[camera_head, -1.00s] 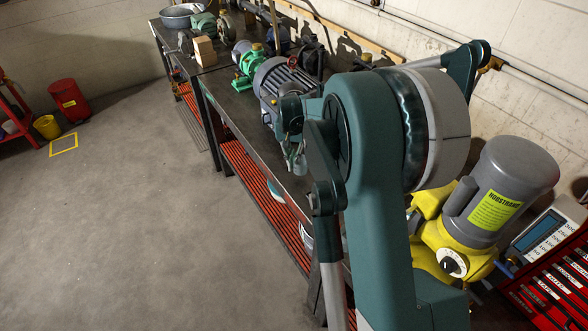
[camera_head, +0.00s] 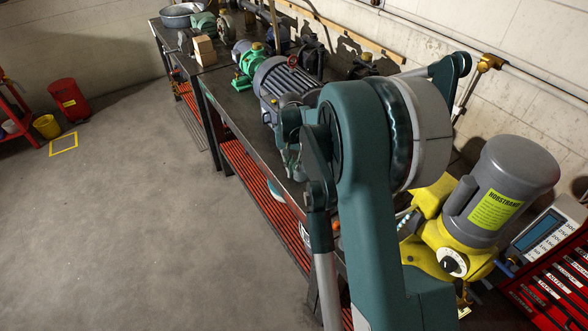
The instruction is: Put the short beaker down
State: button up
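I cannot make out the short beaker in the head view. My teal arm fills the middle and right and hides part of the bench. What looks like my gripper (camera_head: 291,160) hangs as small grey parts below a teal joint at the bench's front edge, beside the large grey motor (camera_head: 284,82). It is small and partly covered by my arm, so I cannot tell whether its fingers are open, shut or holding something.
The dark bench (camera_head: 222,98) runs along the wall and carries a green pump (camera_head: 245,68), a wooden block (camera_head: 204,50) and a grey basin (camera_head: 180,15). A yellow and grey mixer (camera_head: 490,200) and a red tool chest (camera_head: 545,280) stand at right.

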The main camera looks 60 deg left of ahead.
jog(key=shift+o, duration=1.2)
jog(key=shift+r, duration=0.25)
notch_tip(320, 180, up, 12)
jog(key=shift+s+a, duration=0.15)
jog(key=shift+f, duration=0.1)
dwell(0.4)
